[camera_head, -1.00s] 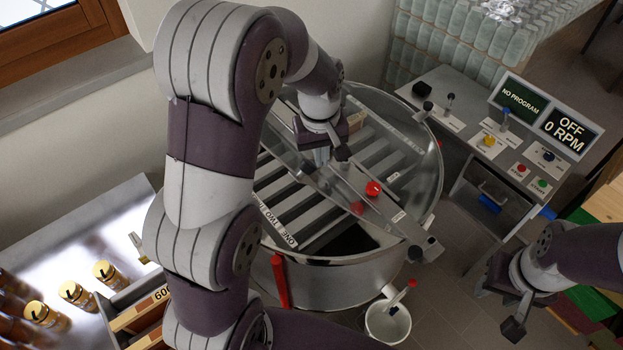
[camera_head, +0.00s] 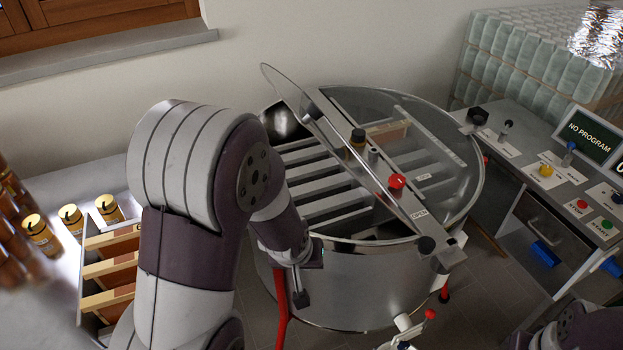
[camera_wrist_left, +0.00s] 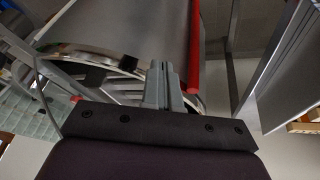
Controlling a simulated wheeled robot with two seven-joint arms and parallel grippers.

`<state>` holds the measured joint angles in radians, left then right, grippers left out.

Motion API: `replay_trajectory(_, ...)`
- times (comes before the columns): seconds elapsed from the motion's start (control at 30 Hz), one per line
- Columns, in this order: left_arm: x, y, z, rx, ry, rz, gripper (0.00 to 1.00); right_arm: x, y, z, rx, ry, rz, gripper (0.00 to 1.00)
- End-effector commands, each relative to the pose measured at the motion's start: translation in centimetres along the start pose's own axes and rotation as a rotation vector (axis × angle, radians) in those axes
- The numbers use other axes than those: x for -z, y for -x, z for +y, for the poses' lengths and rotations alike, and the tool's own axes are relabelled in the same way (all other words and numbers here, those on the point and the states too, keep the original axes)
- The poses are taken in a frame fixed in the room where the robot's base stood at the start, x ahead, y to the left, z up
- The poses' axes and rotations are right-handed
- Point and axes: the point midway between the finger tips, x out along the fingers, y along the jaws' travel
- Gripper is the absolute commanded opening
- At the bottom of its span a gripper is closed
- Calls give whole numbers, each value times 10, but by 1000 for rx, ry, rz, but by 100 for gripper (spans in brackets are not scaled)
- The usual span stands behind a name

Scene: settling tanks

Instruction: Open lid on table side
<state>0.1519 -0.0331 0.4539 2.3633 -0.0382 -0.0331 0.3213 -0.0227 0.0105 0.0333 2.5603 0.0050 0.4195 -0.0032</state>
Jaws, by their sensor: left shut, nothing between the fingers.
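The steel tank (camera_head: 345,285) stands in the middle of the head view. Its table-side lid (camera_head: 300,105), a clear panel, stands tilted up along the central bar (camera_head: 440,252). The slatted inside (camera_head: 325,190) shows uncovered on the table side. The other clear lid (camera_head: 445,150) lies flat over the far half. My left gripper (camera_head: 300,299) is shut and empty, low outside the tank's front left wall, apart from the lid. In the left wrist view its fingers (camera_wrist_left: 166,85) are together beside a red post (camera_wrist_left: 194,50). My right gripper is out of view; only part of that arm shows.
A table with jars (camera_head: 70,215) and a crate of wooden frames (camera_head: 108,265) is at the left. A control desk (camera_head: 535,165) with buttons stands at the right. A red knob (camera_head: 397,182) sits near the bar. A white bucket (camera_head: 398,343) is at the front.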

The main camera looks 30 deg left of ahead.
Motion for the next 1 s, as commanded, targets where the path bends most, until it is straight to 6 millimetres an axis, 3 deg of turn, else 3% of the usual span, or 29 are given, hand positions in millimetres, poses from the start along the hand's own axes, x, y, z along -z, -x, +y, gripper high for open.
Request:
replay_trajectory(0.03,6,-15,-4,-10,68,47,0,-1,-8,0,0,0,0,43)
replay_trajectory(0.2,38,-44,-13,-98,337,259,0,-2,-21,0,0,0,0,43)
replay_trajectory(0.43,87,-60,-24,-407,785,593,0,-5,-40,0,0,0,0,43)
replay_trajectory(0.53,106,-46,-29,-701,1027,744,0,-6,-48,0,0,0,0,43)
replay_trajectory(0.6,115,-23,-30,-982,1180,812,0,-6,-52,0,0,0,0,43)
replay_trajectory(0.7,117,15,-30,-1366,1313,818,0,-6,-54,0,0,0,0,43)
replay_trajectory(0.8,113,40,-31,-1611,1357,775,0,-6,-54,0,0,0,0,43)
replay_trajectory(1.0,125,56,-27,-1715,1370,743,0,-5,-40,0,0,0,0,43)
